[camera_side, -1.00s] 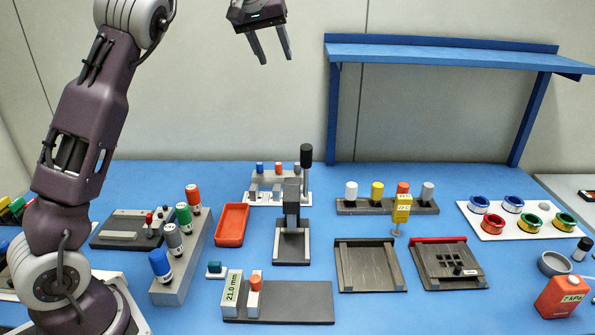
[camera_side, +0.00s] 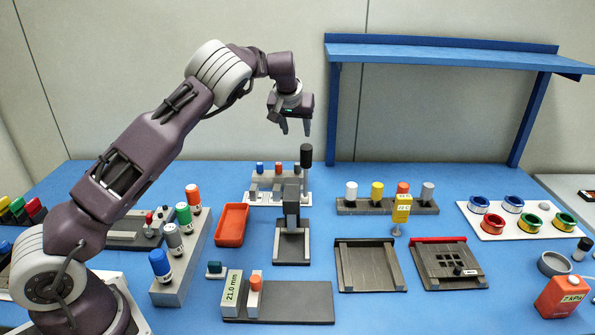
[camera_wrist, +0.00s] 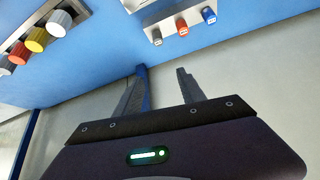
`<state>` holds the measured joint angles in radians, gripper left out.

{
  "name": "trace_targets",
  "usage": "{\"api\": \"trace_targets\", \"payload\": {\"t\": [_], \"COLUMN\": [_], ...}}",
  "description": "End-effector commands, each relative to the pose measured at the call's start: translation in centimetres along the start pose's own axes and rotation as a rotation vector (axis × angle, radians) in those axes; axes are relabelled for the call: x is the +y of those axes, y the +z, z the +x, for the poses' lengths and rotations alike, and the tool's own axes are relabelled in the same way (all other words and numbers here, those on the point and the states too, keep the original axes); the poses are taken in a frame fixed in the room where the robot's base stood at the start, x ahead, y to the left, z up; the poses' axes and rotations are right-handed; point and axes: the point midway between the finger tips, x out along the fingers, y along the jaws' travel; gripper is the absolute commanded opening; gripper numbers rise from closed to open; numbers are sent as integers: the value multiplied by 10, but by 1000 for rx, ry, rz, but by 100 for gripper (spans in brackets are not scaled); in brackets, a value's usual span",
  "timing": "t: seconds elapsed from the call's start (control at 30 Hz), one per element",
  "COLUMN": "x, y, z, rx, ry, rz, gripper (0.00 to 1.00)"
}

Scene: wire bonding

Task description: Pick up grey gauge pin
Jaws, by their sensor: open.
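A small grey pin (camera_side: 297,169) with a pale label stands at the right end of the back rack, in line with an orange and a blue pin. It also shows in the wrist view (camera_wrist: 157,38), at the left end of that row. I take it for the grey gauge pin; other grey-topped pieces stand elsewhere. My gripper (camera_side: 296,127) is open and empty, pointing down in the air above the rack area. In the wrist view my gripper's fingers (camera_wrist: 161,72) are apart, with nothing between them.
A black-topped post (camera_side: 306,155) rises on a stand in front of the rack, close below my gripper. A dark rack (camera_side: 385,209) with white, yellow, orange and grey knobs lies to the right. An orange tray (camera_side: 232,225) lies to the left. A blue shelf (camera_side: 440,54) stands behind.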

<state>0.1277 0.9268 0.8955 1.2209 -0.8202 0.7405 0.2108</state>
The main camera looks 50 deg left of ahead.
Motion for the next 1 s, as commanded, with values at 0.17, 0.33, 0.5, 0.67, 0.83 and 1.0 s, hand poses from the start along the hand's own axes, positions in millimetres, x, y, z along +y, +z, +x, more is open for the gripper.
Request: {"api": "trace_targets", "payload": {"t": [0.17, 0.33, 0.5, 0.67, 0.83, 1.0], "x": [0, -2, -6, -5, -5, -5], "y": [45, 47, 49, 48, 47, 47], "z": [70, 95, 127, 143, 142, 142], "rx": [-5, -1, -2, 0, 0, 0], "ry": [-1, -3, -2, 1, 1, 1], "rz": [-1, 1, 1, 0, -2, -2], "gripper": [47, 47, 47, 47, 47, 16]}}
